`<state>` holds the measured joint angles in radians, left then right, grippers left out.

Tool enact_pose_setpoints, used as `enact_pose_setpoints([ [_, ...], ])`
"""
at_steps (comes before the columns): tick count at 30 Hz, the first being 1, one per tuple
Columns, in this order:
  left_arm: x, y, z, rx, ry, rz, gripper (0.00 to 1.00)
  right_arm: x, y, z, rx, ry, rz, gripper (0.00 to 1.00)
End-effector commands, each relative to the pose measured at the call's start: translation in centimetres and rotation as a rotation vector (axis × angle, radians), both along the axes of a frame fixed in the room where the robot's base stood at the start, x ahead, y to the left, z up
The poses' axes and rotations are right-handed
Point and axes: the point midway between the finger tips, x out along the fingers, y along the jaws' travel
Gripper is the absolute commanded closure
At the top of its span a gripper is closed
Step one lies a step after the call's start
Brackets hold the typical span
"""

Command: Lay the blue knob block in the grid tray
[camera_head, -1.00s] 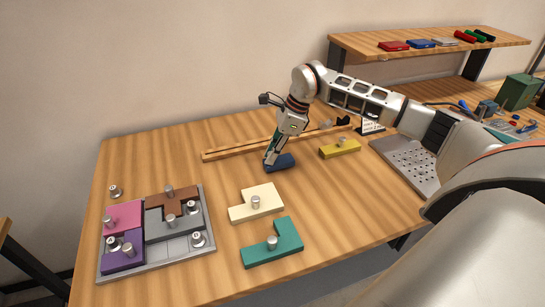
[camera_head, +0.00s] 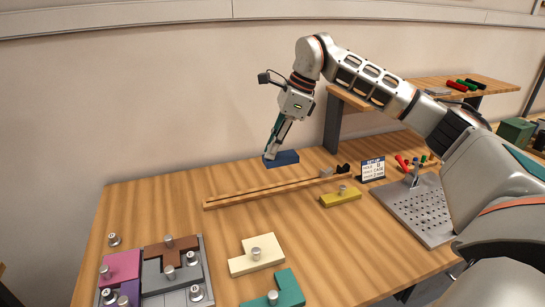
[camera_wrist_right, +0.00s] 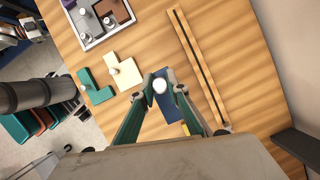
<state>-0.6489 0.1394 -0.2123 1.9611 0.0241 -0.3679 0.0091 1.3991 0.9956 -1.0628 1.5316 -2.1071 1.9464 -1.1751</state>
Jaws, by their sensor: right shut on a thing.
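The blue knob block (camera_head: 287,158) is held in my right gripper (camera_head: 270,155), raised above the back of the table. In the right wrist view the fingers of the right gripper (camera_wrist_right: 163,90) close on the pale knob, and the blue block (camera_wrist_right: 168,108) shows below it. The grid tray (camera_head: 207,277) lies at the front left of the table, well away from the gripper. It holds pink, brown, grey and purple blocks; its near end is cut off. It also shows at the top of the right wrist view (camera_wrist_right: 85,42). My left gripper is not in view.
A cream block (camera_head: 250,265), a teal block (camera_head: 290,287) and a yellow block (camera_head: 338,199) lie on the table. A long wooden rail (camera_head: 260,193) crosses the back. A perforated metal plate (camera_head: 425,215) and a small sign (camera_head: 372,170) stand at right.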

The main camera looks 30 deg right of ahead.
Motion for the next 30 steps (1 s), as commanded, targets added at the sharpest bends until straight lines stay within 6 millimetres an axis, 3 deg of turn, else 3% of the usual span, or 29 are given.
enact_pose_setpoints([
  [1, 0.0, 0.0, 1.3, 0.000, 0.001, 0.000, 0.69, 0.0, 0.0, 1.5, 0.000, -0.001, 0.000, 1.00],
  [5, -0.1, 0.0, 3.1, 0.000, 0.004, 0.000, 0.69, 0.0, 0.0, 3.0, 0.001, 0.002, -0.001, 1.00],
  [16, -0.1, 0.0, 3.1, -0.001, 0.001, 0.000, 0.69, 0.1, 0.0, 7.1, 0.001, -0.003, -0.001, 1.00],
  [30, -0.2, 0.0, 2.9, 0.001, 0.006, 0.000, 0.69, -0.1, 0.4, 7.1, 0.001, 0.002, 0.037, 1.00],
])
